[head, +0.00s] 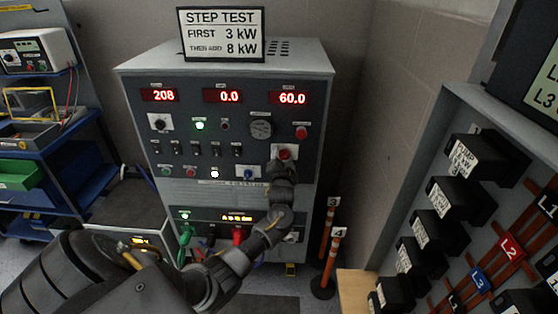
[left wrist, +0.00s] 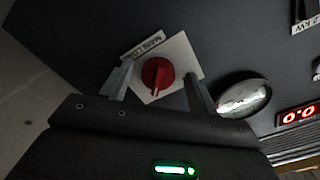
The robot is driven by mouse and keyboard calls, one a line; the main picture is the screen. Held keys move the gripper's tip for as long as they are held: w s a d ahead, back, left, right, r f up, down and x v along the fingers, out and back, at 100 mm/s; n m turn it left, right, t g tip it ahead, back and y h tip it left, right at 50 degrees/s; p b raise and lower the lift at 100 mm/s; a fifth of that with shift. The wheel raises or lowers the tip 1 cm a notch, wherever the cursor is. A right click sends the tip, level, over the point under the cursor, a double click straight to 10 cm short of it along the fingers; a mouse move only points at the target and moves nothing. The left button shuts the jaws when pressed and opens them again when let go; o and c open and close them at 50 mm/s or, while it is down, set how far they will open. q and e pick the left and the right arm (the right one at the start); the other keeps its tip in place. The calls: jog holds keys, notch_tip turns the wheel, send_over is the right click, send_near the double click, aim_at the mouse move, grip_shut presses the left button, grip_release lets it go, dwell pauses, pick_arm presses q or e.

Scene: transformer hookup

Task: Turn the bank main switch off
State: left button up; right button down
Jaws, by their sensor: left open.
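The bank main switch is a red rotary knob (head: 285,153) on a white plate, low on the right of the grey load bank's front panel (head: 325,100). In the left wrist view the red knob (left wrist: 157,73) sits on its tilted white plate (left wrist: 181,50), beside a partly readable label (left wrist: 143,46). Its raised grip runs roughly up and down in that picture. My left gripper (head: 283,164) is at the knob in the head view. In the left wrist view its open fingers (left wrist: 158,88) stand on either side of the knob, with gaps visible. My right gripper is out of view.
Red displays (head: 222,96) read 208, 0.0 and 60.0. Orange posts (head: 333,250) stand right of the bank. A cabinet with black blocks (head: 463,200) fills the right side.

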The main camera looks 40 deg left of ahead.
pick_arm(q)
jog(key=shift+d+r, duration=0.1)
jog(key=shift+d, duration=0.05)
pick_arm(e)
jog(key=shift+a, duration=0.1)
pick_arm(q)
jog(key=c, duration=1)
jog(key=shift+o, duration=0.2)
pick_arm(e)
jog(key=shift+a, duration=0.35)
